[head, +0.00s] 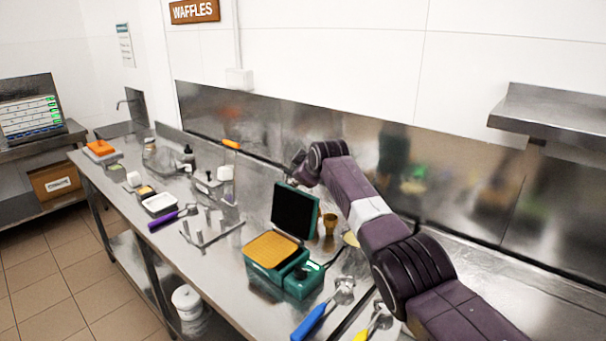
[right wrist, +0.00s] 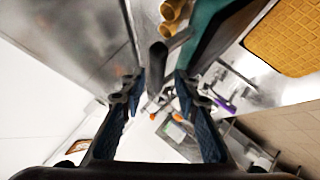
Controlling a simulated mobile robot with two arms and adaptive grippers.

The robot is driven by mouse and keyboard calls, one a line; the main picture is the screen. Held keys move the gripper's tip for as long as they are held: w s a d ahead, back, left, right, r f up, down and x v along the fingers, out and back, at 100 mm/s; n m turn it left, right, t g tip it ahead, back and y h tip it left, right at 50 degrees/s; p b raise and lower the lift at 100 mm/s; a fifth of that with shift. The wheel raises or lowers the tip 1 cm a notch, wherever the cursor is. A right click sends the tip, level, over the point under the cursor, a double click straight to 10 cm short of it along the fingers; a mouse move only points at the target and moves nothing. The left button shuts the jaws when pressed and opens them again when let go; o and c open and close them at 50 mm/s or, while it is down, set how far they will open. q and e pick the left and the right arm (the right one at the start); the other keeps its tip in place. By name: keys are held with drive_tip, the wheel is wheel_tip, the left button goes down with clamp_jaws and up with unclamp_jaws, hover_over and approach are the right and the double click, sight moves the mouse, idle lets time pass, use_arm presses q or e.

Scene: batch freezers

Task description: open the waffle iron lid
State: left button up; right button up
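The teal waffle iron (head: 290,278) stands on the steel counter. Its lid (head: 295,211) is raised, standing about upright with its dark inner face showing, and a golden waffle plate (head: 272,249) lies exposed in the base. In the right wrist view the teal lid edge (right wrist: 208,32) and the waffle plate (right wrist: 288,38) show at upper right. My right gripper (right wrist: 156,84) is behind and above the lid, its two fingers apart. A dark bar (right wrist: 158,54), likely the lid's handle, shows beyond the gap between the fingers; contact cannot be told. My left gripper is not in view.
Ochre cones or cups (head: 330,222) stand right behind the iron. A blue-handled scoop (head: 310,322) and a yellow-handled one (head: 363,334) lie in front to the right. A metal rack (head: 211,236) stands left. The steel backsplash (head: 260,125) is close behind my right arm.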

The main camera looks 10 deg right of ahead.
drive_tip(key=v, duration=0.6)
drive_tip(key=shift+s, duration=0.2)
drive_tip(key=shift+a+f, duration=0.1)
idle(0.3)
